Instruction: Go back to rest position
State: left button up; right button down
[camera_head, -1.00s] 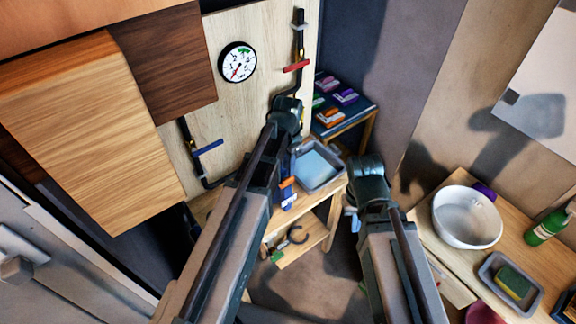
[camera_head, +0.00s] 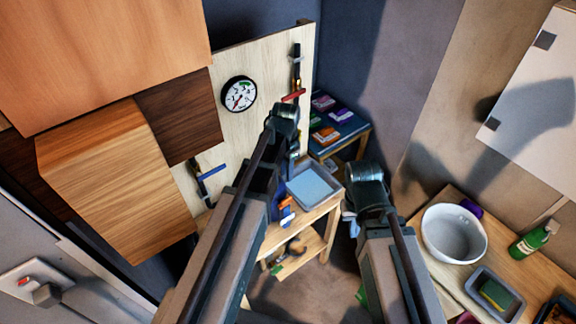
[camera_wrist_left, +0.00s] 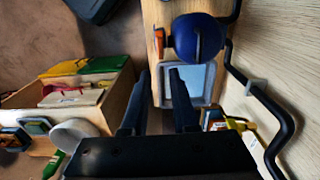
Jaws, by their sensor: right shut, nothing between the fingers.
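My left gripper (camera_wrist_left: 159,72) is open in the left wrist view, its two dark fingers apart with nothing visible between them. A workbench with a grey tray (camera_wrist_left: 190,86) and a round blue object (camera_wrist_left: 198,38) shows beyond the fingers. In the head view my left arm reaches forward towards the pegboard and bench; its fingers are mostly hidden behind the arm. My right gripper (camera_head: 349,224) is shut, partly hidden by its wrist, over the floor to the right of the bench. It appears empty.
A board with a round gauge (camera_head: 239,94) and pipes stands behind my left arm. Wooden cabinets (camera_head: 105,175) hang at left. The bench holds a grey tray (camera_head: 314,187). At right, a counter has a white bowl (camera_head: 454,233), a green bottle (camera_head: 533,239) and a sponge tray (camera_head: 495,293).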

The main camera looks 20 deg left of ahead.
pick_arm(q)
jog(key=s+d+f+n+b, duration=0.1)
jog(key=s+d+f+b, duration=0.4)
jog(key=s, duration=0.2)
jog(key=s+d+f+n+y+b, duration=0.1)
jog(key=s+d+f+n+b, duration=0.1)
jog(key=s+d+f+b, duration=0.4)
jog(key=shift+s+f+n, duration=0.15)
jog(key=shift+s+n, duration=0.15)
jog(key=shift+s, duration=0.8)
